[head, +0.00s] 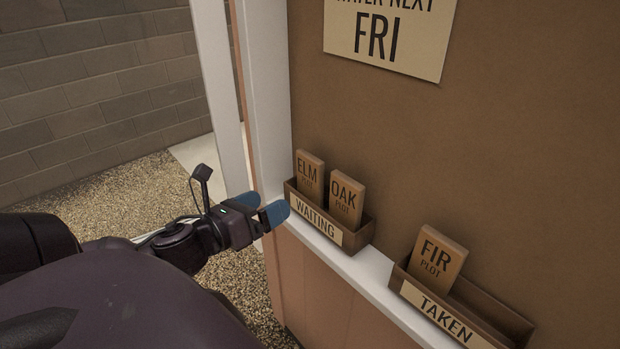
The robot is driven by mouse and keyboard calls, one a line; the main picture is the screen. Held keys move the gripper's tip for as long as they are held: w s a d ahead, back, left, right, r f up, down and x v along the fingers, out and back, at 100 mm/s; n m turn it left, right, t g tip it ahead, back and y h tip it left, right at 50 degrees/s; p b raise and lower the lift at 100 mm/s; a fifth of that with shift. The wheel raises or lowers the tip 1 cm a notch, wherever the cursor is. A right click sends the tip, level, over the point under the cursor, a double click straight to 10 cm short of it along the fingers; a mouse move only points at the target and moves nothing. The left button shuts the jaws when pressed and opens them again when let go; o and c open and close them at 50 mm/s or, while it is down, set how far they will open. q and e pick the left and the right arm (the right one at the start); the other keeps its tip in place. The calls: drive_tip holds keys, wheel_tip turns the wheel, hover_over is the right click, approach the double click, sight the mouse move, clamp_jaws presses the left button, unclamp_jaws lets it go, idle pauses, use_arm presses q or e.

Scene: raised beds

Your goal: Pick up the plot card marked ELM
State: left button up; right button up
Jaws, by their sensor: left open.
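The plot card marked ELM (309,176) stands upright in the left part of the box labelled WAITING (318,225). The card marked OAK (345,199) stands to its right in the same box. My left gripper (262,207) is open, with blue fingertips close to the left end of the WAITING box, to the left of and below the ELM card. Nothing shows between its fingers. The lower part of the ELM card is hidden by the box front. My right gripper is not in view.
A second box, labelled TAKEN (440,313), sits farther right on the white ledge (365,269) and holds the FIR card (437,259). A brown board rises behind the boxes, with a FRI sign (388,35). A white post (265,90) stands behind my left gripper.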

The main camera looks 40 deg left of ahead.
sight(307, 171)
use_arm(q)
drive_tip(key=w+r+m, duration=0.2)
drive_tip(key=w+d+r+m+h, duration=0.1)
drive_tip(key=w+r+m, duration=0.1)
drive_tip(key=shift+d+m+t+p, duration=0.2)
drive_tip(key=shift+m+t+p, duration=0.1)
drive_tip(key=shift+w, duration=0.9)
drive_tip(key=w, duration=0.3)
drive_tip(key=shift+w+d+f+p, duration=0.1)
drive_tip(key=shift+w+p, duration=0.15)
drive_tip(key=shift+p, duration=0.1)
drive_tip(key=shift+w+d, duration=0.1)
drive_tip(key=shift+w, duration=0.6)
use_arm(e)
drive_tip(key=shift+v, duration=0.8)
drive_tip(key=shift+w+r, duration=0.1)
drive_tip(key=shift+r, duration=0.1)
use_arm(q)
drive_tip(key=shift+c, duration=0.3)
